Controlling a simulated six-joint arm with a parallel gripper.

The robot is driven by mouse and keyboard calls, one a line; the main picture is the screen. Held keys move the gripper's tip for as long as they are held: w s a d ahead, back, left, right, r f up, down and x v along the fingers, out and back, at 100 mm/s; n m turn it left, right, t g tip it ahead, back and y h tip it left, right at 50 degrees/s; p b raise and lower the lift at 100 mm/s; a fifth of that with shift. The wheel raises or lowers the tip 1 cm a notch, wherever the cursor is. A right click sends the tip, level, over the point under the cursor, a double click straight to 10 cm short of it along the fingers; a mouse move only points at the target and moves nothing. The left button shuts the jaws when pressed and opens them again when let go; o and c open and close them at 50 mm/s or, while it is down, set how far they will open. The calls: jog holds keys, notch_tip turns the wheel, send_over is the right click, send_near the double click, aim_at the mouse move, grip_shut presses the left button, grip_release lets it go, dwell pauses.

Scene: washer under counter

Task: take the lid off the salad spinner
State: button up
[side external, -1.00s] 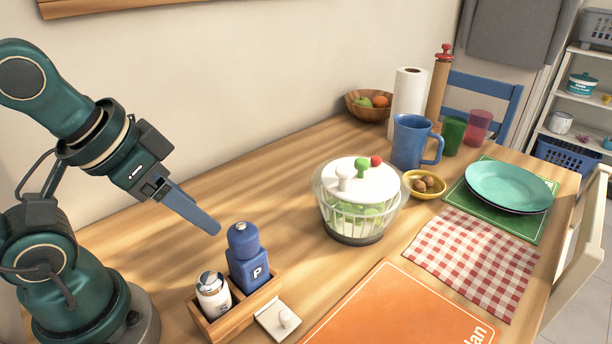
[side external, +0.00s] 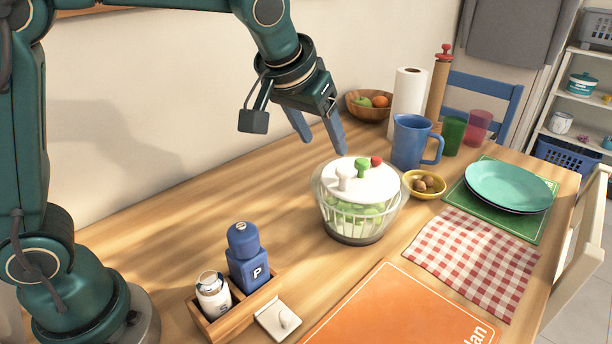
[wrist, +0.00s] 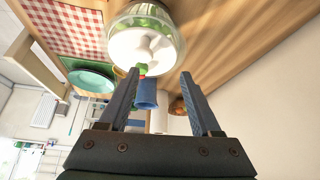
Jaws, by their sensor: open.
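The salad spinner (side external: 357,222) stands upright on the table, a clear bowl with green leaves inside. Its white lid (side external: 375,187) is on top, with a white knob, a green knob and a red knob on it. The lid also shows in the wrist view (wrist: 130,50), at the upper middle beyond the fingertips. My gripper (side external: 324,147) is open and empty. In the side view it hangs above and slightly left of the lid, apart from it. In the wrist view both fingers (wrist: 158,76) are spread with nothing between them.
A blue mug (side external: 409,142) and a yellow bowl of nuts (side external: 411,190) stand close right of the spinner. A paper towel roll (side external: 406,100) and a fruit bowl (side external: 352,108) stand behind. A wooden caddy (side external: 222,322) holds blue and white shakers at front left. The table left of the spinner is clear.

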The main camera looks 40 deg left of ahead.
aim_at(362, 161)
jog(key=shift+n, duration=0.3)
jog(key=w+f, duration=0.1)
jog(key=w, duration=0.1)
jog(key=w+d+f, duration=0.1)
jog(key=w, duration=0.1)
jog(key=w+d+f, duration=0.1)
jog(key=w, duration=0.1)
jog(key=shift+d, duration=0.25)
jog(key=shift+x, duration=2.7)
jog(key=shift+r, duration=0.1)
jog(key=shift+c, duration=0.3)
grip_shut()
